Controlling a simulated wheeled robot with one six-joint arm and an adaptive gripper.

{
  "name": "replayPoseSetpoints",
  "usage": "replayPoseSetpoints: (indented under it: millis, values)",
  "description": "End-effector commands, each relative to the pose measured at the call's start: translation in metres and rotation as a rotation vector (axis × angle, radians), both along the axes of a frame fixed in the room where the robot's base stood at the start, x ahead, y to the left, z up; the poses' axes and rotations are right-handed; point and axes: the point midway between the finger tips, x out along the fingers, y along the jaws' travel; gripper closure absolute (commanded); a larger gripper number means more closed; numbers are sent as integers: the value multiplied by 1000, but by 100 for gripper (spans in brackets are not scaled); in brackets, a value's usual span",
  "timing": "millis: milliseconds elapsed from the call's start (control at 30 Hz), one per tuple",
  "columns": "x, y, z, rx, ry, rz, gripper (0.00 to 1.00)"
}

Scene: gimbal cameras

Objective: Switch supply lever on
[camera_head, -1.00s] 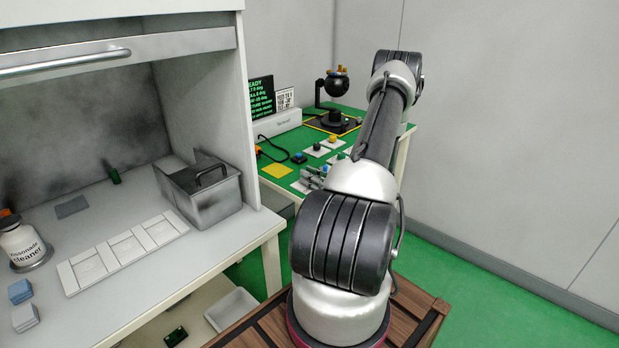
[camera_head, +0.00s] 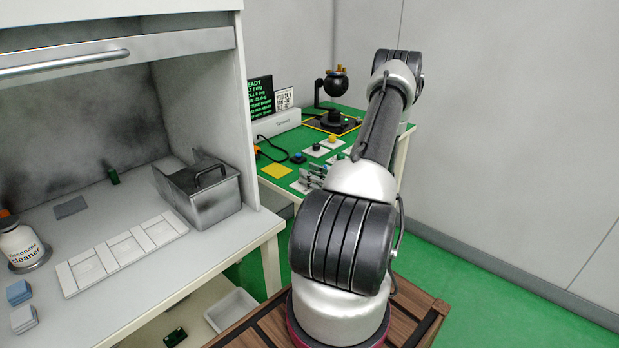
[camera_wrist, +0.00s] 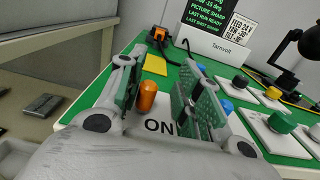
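An orange knob (camera_wrist: 148,97), apparently the supply lever's handle, stands between my finger pads in the wrist view. It is nearer the left pad; whether it touches that pad I cannot tell. A white plate marked "ON" (camera_wrist: 160,126) shows just in front of it, and its other markings are hidden by my gripper. My gripper (camera_wrist: 163,92) is open, with a clear gap between the right pad and the knob. In the head view only a small part of my gripper (camera_head: 312,178) shows beside my arm, at the green table's near edge, and the orange knob is hidden.
The green table (camera_head: 275,177) holds a yellow square (camera_wrist: 156,65), a black-and-orange device (camera_wrist: 158,35) with a cable, and several knobs on white plates, including blue (camera_wrist: 226,106) and green (camera_wrist: 281,122). A screen (camera_head: 260,97) stands behind. A bench with a grey caddy (camera_head: 212,205) is left.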

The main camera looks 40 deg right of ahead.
Motion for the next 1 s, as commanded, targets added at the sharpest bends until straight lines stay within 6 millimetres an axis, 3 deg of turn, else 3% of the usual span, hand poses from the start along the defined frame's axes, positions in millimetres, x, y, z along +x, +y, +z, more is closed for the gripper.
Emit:
replayPoseSetpoints:
  millis: [367,800,1000]
  values:
    - [-7,3,-3,9,7,5,63]
    - [-94,-8,-3,8,6,0,63]
    - [-117,-10,-3,6,5,2,63]
